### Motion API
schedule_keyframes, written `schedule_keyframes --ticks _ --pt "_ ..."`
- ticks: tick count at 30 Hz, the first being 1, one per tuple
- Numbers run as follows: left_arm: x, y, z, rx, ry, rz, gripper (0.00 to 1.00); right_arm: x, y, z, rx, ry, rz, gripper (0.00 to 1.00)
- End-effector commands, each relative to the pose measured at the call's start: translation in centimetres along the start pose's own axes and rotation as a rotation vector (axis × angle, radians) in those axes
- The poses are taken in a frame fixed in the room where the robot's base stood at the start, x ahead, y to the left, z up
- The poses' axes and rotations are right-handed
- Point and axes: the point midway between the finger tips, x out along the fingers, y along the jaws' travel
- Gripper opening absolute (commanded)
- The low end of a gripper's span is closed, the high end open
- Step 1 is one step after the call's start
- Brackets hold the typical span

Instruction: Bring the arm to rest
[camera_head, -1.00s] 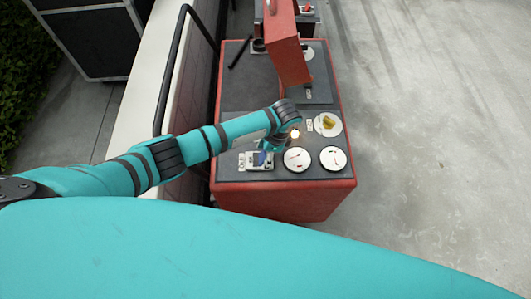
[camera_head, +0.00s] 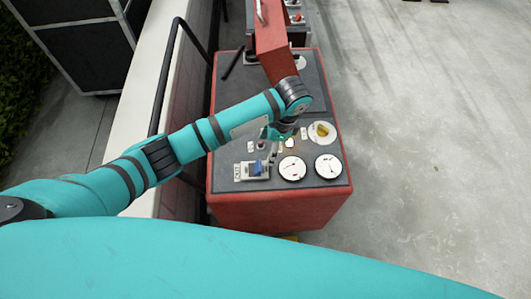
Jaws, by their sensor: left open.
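My left arm comes in from the left in teal and black. Its gripper (camera_head: 281,134) hangs over the front part of a red cabinet's dark top panel, partly hidden by the wrist above it. The gripper is open and I see nothing held in it. Below it on the panel is a blue switch (camera_head: 257,168) on a pale plate, apart from the gripper in the picture. Two round white gauges (camera_head: 292,168) (camera_head: 328,166) sit to the right of the switch. My right gripper is not in view.
A yellow knob (camera_head: 321,130) on a white disc is right of the gripper. A red raised box (camera_head: 274,45) stands at the back of the red cabinet (camera_head: 279,208). A black rail (camera_head: 166,75) runs along the left. Concrete floor (camera_head: 440,150) on the right is clear.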

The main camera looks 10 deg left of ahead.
Motion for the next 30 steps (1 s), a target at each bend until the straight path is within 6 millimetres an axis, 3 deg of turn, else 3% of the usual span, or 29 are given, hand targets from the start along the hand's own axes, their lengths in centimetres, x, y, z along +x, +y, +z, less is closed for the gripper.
schedule_keyframes --ticks 6,22,26,30 --pt "-1.0 0.0 0.0 -0.001 0.000 0.000 0.67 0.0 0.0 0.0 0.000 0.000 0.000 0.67" --pt "-0.9 0.3 -0.1 -0.002 0.007 0.003 0.67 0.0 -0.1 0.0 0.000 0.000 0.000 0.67" --pt "-0.1 2.5 -1.1 -0.026 0.074 0.022 0.67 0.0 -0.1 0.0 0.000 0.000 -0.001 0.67" --pt "0.8 6.9 -2.2 -0.134 0.232 0.057 0.67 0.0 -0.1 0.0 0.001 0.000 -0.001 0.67"
